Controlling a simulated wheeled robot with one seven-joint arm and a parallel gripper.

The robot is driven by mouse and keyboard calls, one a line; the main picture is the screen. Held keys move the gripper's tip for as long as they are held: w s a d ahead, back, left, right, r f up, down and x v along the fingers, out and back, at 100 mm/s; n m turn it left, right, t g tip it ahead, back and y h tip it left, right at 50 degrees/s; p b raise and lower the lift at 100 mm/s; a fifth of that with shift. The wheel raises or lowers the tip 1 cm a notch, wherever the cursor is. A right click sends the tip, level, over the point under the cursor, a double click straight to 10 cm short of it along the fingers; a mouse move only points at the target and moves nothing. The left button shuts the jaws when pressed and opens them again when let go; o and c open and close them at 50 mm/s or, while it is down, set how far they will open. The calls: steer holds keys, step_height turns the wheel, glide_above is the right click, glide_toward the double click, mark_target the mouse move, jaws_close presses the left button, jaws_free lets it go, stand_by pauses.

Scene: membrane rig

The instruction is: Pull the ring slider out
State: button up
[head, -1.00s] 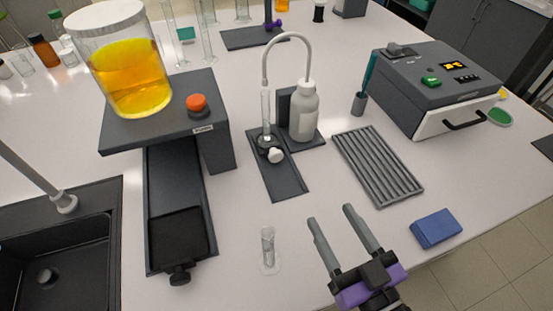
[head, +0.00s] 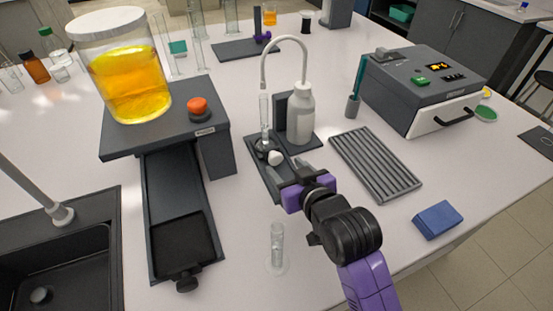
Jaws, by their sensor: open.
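The membrane rig stands mid-table on a dark base plate (head: 262,181). It has a clear upright tube (head: 264,112), a dark ring-shaped part (head: 262,146) at the tube's foot, and a white knob (head: 274,158) beside that. I take the dark ring part to be the ring slider, though its shape is hard to make out. My gripper (head: 289,170) is open, just in front of and slightly right of the white knob, over the base plate. Its fingers are partly hidden by its purple body, and I cannot tell whether they touch anything.
A white bottle (head: 301,118) with a curved hose stands right behind the knob. A ribbed grey rack (head: 375,163) lies right, a blue block (head: 437,220) front right. A small clear tube (head: 277,246) stands in front. A dark stand (head: 165,130) bears a yellow-filled jar (head: 130,85) at left.

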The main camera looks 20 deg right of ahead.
mark_target(277, 159)
steer(key=shift+x, duration=3.85)
steer(key=shift+f, duration=0.1)
jaws_close()
